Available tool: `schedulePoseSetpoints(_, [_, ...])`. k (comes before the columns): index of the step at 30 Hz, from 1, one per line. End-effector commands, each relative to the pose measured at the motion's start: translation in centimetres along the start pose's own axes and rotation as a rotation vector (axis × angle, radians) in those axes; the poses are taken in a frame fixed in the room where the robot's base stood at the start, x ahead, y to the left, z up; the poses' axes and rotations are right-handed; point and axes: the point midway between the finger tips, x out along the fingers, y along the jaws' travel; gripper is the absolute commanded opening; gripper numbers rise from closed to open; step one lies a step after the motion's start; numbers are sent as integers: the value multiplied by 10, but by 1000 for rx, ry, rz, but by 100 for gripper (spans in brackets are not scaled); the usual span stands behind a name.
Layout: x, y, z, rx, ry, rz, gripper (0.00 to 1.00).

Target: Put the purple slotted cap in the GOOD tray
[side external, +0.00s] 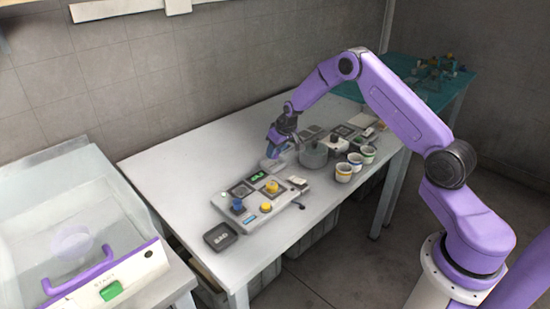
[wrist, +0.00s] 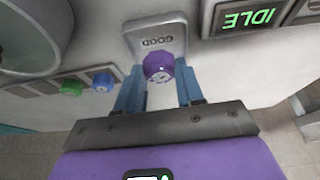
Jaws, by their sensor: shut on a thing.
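The purple slotted cap (wrist: 158,67) shows between my gripper's two blue fingers in the wrist view. My gripper (wrist: 160,88) is shut on it. The grey GOOD tray (wrist: 155,32) lies directly beyond the cap in the wrist view, with its label upside down. The cap overlaps the tray's near part there; the gap in height between them is hard to tell. In the side view my gripper (side external: 273,152) points down over the GOOD tray (side external: 271,165). The cap is too small to make out in that view.
A grey round pot (side external: 313,155) stands right of the tray. A control panel with a green IDLE display (wrist: 248,18) is on its other side. Three cups (side external: 344,172) stand farther right. A dark tray (side external: 220,237) lies at the table's front left. The table's left part is bare.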

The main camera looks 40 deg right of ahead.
Motion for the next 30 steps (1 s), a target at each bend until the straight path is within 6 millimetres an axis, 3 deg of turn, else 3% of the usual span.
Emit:
schedulePoseSetpoints(8, [31,1,10,0,-2,1,4])
schedulePoseSetpoints(21, [36,0,12,0,0,1,4])
schedulePoseSetpoints(22, [36,0,12,0,0,1,40])
schedulePoseSetpoints(23, [36,0,12,0,1,1,48])
schedulePoseSetpoints(30, [36,0,12,0,0,1,48])
